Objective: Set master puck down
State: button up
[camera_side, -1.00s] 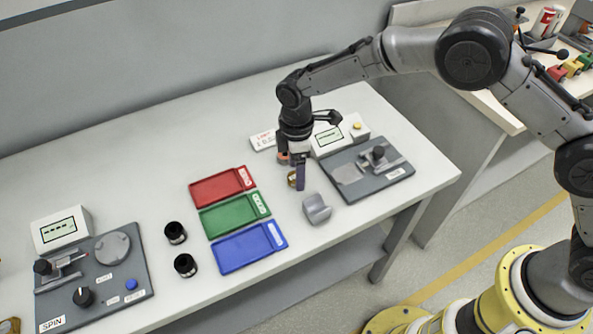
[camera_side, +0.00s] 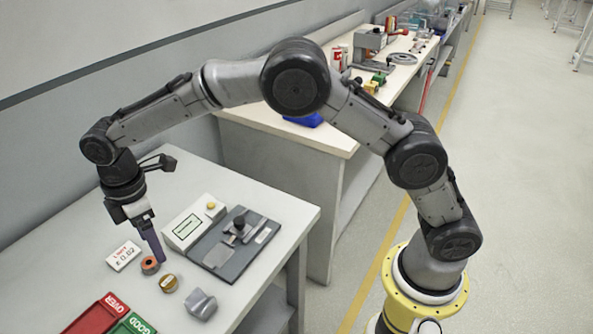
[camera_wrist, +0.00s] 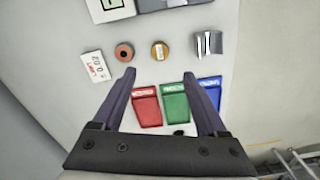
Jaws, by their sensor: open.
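Two small round pucks stand apart on the pale bench. One is orange with a dark centre hole (camera_side: 150,265), also in the wrist view (camera_wrist: 124,51). The other is brass-coloured (camera_side: 169,283), also in the wrist view (camera_wrist: 160,50). No readable mark shows which is the master. My gripper (camera_wrist: 159,74) is open with nothing between its fingers. In the side view my gripper (camera_side: 158,256) overlaps the orange puck, but the wrist view shows both pucks beyond the fingertips, with the brass one roughly in line with the gap.
A white limit card (camera_side: 124,256) lies left of the pucks. A grey cradle (camera_side: 201,304) stands to their right. A gauge on a dark plate (camera_side: 233,246) with a display box (camera_side: 192,224) is behind. Red (camera_wrist: 147,107), green (camera_wrist: 173,102) and blue (camera_wrist: 211,90) trays lie nearer.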

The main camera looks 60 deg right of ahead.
jog(key=s+d+r+m+t, duration=0.2)
jog(key=s+d+r+m, duration=0.2)
jog(key=s+d+r, duration=0.35)
jog(key=s+d+r+m+t, duration=0.1)
jog(key=s+d+r+m, duration=0.35)
jog(key=d+r, duration=0.45)
jog(key=s+d+f+m+t, duration=0.1)
jog(key=s+d+m, duration=0.2)
jog(key=s, duration=0.6)
jog(key=s+d+f+m+t, duration=0.1)
jog(key=s+d+f+m, duration=0.1)
jog(key=s+d, duration=0.4)
jog(key=s+m, duration=0.1)
jog(key=s, duration=0.2)
jog(key=shift+s+f+t, duration=0.2)
jog(key=shift+s+t, duration=0.05)
jog(key=shift+t, duration=0.05)
